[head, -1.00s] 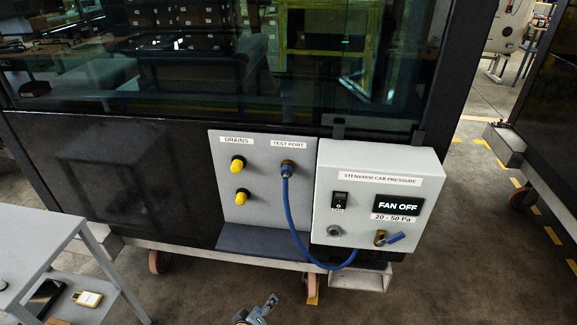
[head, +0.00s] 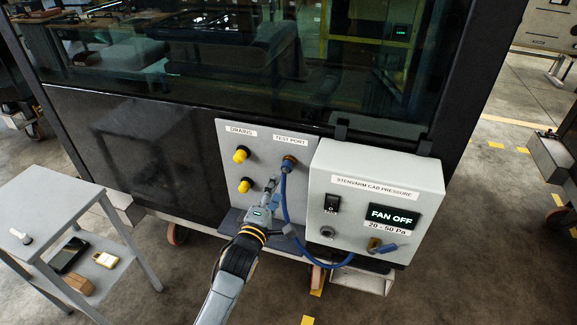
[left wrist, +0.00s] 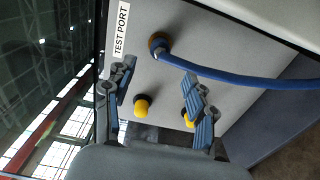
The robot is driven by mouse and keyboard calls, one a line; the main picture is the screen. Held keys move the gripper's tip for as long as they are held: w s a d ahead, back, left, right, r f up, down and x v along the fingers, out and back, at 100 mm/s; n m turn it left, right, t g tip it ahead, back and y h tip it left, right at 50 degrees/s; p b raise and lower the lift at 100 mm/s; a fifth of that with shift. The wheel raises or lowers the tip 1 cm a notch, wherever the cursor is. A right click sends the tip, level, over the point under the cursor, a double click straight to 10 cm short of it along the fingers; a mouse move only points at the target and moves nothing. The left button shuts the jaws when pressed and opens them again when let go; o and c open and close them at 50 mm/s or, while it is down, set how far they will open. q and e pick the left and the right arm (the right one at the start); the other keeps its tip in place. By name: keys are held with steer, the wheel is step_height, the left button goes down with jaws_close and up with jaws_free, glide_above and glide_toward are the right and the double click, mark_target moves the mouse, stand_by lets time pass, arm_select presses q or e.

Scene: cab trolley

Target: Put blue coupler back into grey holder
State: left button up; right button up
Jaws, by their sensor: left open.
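The blue coupler (head: 287,165) sits on the brass test port of the grey panel, at the end of the blue hose. In the left wrist view the coupler (left wrist: 161,50) lies beyond the gap between the fingertips. A round grey fitting (head: 328,232) on the front of the control box looks like the grey holder; it appears empty. My left gripper (head: 272,184) is open and empty, just below and left of the coupler, not around it. Both its fingers (left wrist: 157,88) show spread in the left wrist view. My right gripper is not in view.
Two yellow drain caps (head: 241,154) are left of the port. The control box (head: 338,165) reads FAN OFF, with a black switch and a blue-handled brass valve (head: 383,249). The hose (head: 290,222) loops down beneath the box. A grey table (head: 45,212) stands at left.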

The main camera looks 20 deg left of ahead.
mark_target(284, 174)
arm_select(q)
steer(key=w+b, duration=0.4)
steer(key=w, duration=0.3)
steer(key=shift+w+f, duration=0.1)
steer(key=shift+w, duration=0.05)
steer(key=shift+w+d, duration=0.1)
steer(key=shift+w, duration=0.75)
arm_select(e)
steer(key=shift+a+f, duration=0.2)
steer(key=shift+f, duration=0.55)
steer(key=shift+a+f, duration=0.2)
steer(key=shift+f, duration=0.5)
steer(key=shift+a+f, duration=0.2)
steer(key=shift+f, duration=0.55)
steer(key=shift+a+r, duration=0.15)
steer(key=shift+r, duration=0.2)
arm_select(q)
jaws_close()
steer(key=shift+s+p, duration=0.1)
steer(key=shift+p, duration=0.2)
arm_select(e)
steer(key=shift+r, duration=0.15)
